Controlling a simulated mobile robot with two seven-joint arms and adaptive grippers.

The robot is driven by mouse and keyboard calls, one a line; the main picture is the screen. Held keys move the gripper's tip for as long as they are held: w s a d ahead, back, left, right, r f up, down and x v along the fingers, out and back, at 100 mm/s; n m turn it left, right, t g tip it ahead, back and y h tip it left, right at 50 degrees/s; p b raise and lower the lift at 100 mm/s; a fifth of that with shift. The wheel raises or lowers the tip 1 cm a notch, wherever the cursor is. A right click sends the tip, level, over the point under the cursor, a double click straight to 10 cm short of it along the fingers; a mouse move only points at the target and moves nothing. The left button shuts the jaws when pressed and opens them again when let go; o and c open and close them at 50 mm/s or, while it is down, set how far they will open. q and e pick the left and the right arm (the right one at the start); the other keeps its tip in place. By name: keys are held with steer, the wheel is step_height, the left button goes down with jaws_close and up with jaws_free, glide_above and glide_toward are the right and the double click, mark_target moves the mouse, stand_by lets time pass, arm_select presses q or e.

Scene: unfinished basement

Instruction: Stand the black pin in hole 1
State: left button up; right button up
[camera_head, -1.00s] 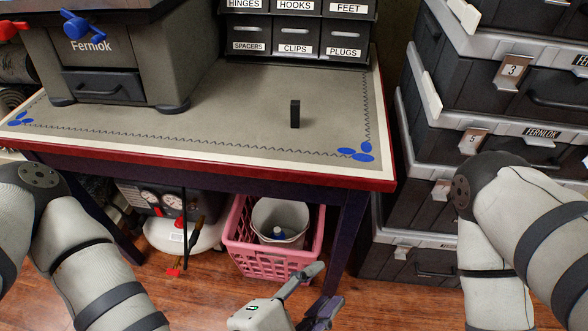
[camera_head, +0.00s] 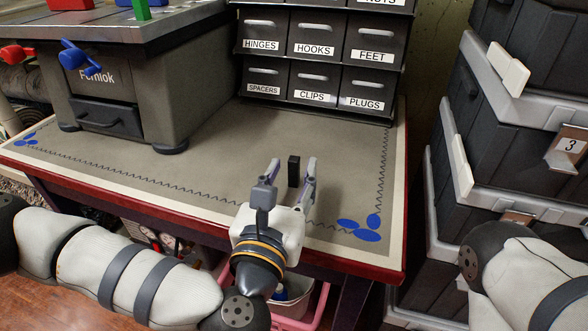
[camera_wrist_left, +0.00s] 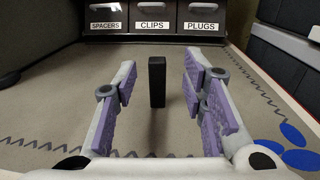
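The black pin (camera_head: 293,171) stands upright on the grey mat of the table. My left gripper (camera_head: 291,176) is open, its two fingers pointing toward the pin. In the left wrist view the pin (camera_wrist_left: 157,82) shows upright between the purple finger pads, with clear space on both sides. I cannot tell how far it lies between the fingertips. My right gripper is not in view; only part of my right arm shows at the right edge. No hole marked 1 can be made out.
A grey Fernlok machine (camera_head: 107,101) stands at the left, with coloured pieces on its top, including a green one (camera_head: 141,9). A labelled drawer cabinet (camera_head: 316,53) stands behind the pin. Stacked dark cases (camera_head: 505,150) rise at the right. The mat around the pin is clear.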

mark_target(292, 165)
arm_select(q)
steer(key=x, duration=0.3)
steer(key=shift+w+a, duration=0.1)
steer(key=shift+w, duration=0.25)
jaws_close()
